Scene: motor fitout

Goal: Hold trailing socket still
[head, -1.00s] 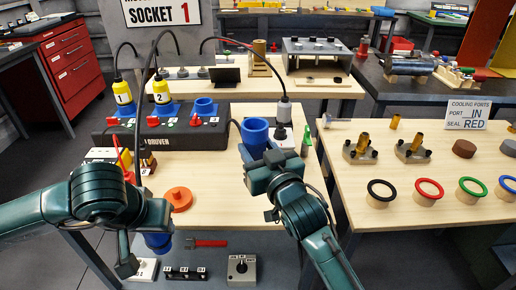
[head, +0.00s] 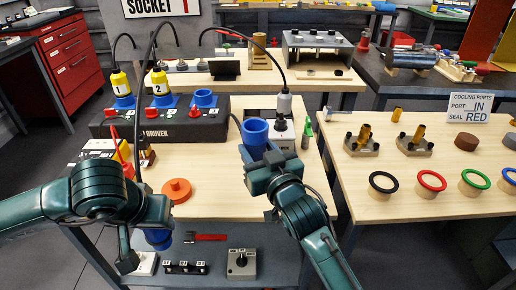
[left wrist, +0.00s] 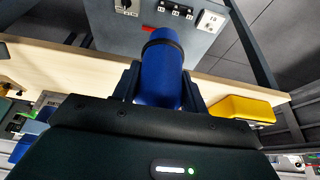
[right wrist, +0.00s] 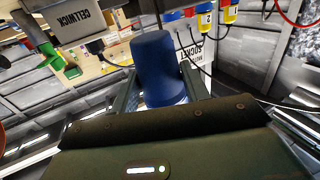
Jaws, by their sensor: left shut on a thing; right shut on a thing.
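A blue open-topped socket (head: 255,131) is in my right gripper (head: 262,158), above the right side of the near workbench. In the right wrist view the blue socket (right wrist: 158,65) sits between the two fingers. My left gripper (head: 155,226) is shut on a blue cylindrical connector (head: 158,241), which hangs low at the bench's front edge. In the left wrist view this connector (left wrist: 160,75) shows a dark ring and lies between the fingers. The two blue parts are apart. I cannot tell where the cable from either one runs.
A black box (head: 160,128) with blue sockets holds yellow plugs 1 (head: 121,85) and 2 (head: 160,84). An orange disc (head: 177,190) lies on the bench. A grey switch unit (head: 283,133) stands behind the right gripper.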

